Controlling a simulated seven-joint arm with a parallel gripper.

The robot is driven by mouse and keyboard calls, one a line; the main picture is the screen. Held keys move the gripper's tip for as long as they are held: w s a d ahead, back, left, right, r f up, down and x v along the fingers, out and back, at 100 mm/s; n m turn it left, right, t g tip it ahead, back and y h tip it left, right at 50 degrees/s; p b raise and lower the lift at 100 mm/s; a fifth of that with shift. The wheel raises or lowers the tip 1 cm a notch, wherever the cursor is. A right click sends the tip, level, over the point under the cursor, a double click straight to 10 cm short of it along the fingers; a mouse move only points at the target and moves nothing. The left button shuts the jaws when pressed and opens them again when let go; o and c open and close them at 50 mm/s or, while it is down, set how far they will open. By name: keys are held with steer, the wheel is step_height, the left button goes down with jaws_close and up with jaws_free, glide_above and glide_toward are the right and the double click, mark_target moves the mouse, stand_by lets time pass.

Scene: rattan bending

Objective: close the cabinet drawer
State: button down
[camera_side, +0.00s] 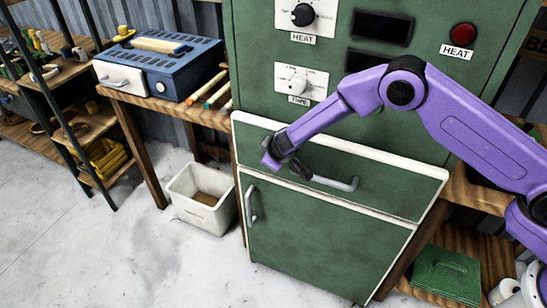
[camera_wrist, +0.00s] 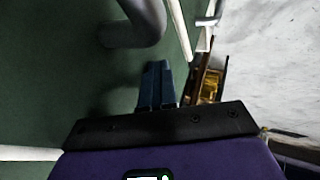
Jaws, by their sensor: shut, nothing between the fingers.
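The green cabinet drawer (camera_side: 390,185) has white edges and a grey bar handle (camera_side: 338,184). Its front looks close to the cabinet face in the side view; I cannot tell whether a small gap remains. My gripper (camera_side: 302,172) is at the left part of the drawer front, close to the left end of the handle. In the wrist view my gripper's fingers (camera_wrist: 157,84) are together and empty, over the green drawer front (camera_wrist: 55,70), with the thick grey handle (camera_wrist: 140,25) just ahead. I cannot tell whether the fingertips touch the front.
Below the drawer is a green cabinet door (camera_side: 310,235) with a handle (camera_side: 250,204). A white bin (camera_side: 202,220) stands on the floor to the left. A wooden bench holds a blue box (camera_side: 160,65). The floor at front left is clear.

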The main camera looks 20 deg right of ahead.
steer(key=shift+w+d, duration=0.25)
steer(key=shift+d, duration=0.15)
steer(key=s+a+r, duration=0.4)
steer(key=s+r, duration=0.4)
steer(key=s, duration=0.1)
steer(key=s+d+r+n+g, duration=0.1)
steer(key=s+d+r, duration=0.3)
steer(key=s+d, duration=0.5)
steer(key=s+d+r+n+g, duration=0.2)
steer(key=s+d+r+g, duration=0.1)
steer(key=s+d, duration=0.7)
steer(key=s+d+r+n+g+y, duration=0.1)
steer(key=s+d+r+g, duration=0.2)
steer(key=s+d, duration=0.6)
steer(key=s+r, duration=0.2)
steer(key=s, duration=0.5)
steer(key=shift+s+d+n, duration=0.25)
steer(key=shift+d+n, duration=0.05)
steer(key=shift+n, duration=0.1)
